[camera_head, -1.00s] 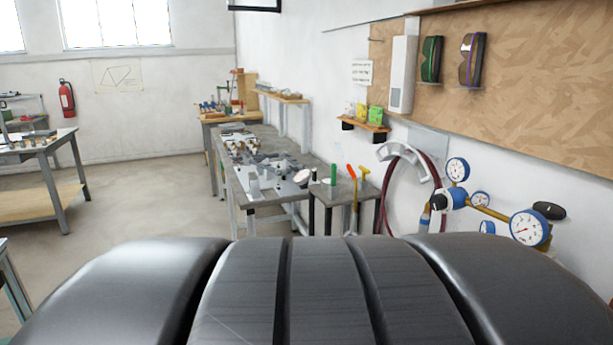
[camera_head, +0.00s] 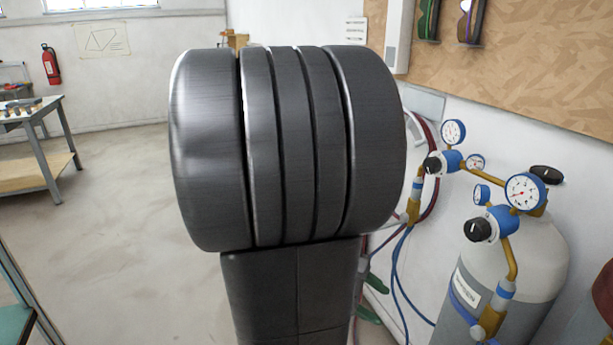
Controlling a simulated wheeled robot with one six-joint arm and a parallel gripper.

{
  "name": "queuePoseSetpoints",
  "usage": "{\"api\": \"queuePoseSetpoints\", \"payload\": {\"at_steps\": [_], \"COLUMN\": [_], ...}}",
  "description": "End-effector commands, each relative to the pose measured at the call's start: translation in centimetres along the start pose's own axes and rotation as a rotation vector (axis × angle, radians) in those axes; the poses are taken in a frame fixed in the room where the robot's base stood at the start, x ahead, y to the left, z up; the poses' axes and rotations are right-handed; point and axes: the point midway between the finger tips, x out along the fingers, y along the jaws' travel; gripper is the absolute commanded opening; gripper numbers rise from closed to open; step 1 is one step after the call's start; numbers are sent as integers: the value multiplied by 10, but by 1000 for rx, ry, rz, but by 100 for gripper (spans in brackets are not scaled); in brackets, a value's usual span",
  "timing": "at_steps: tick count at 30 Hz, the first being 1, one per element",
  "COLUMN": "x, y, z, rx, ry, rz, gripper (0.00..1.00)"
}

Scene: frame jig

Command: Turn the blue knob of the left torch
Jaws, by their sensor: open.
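I see no torch and no blue torch knob that I can make out. A large dark ribbed part of my own arm fills the middle of the view and covers the workbench area behind it. My gripper is not in view. Blue hoses (camera_head: 396,270) and a dark red hose (camera_head: 433,160) hang by the wall at the right of my arm. Two small green pieces (camera_head: 375,284) show low among the hoses; I cannot tell what they are.
A grey gas cylinder (camera_head: 528,262) stands at the right. A regulator with a gauge (camera_head: 525,192) and black knob (camera_head: 478,230) is on it; another gauge (camera_head: 453,132) is further back. A workbench (camera_head: 38,124) stands far left. The floor (camera_head: 115,220) between is clear.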

Motion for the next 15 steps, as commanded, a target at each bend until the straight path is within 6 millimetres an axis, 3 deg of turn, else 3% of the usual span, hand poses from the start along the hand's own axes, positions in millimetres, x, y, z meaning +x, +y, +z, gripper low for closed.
{"api": "queuePoseSetpoints", "payload": {"at_steps": [3,9,15], "x": [-6,-38,-75], "y": [46,114,150], "z": [-35,-108,-187], "rx": [-203,-521,-756], "ry": [-107,-294,-456], "rz": [174,481,750], "gripper": [46,46,46]}}
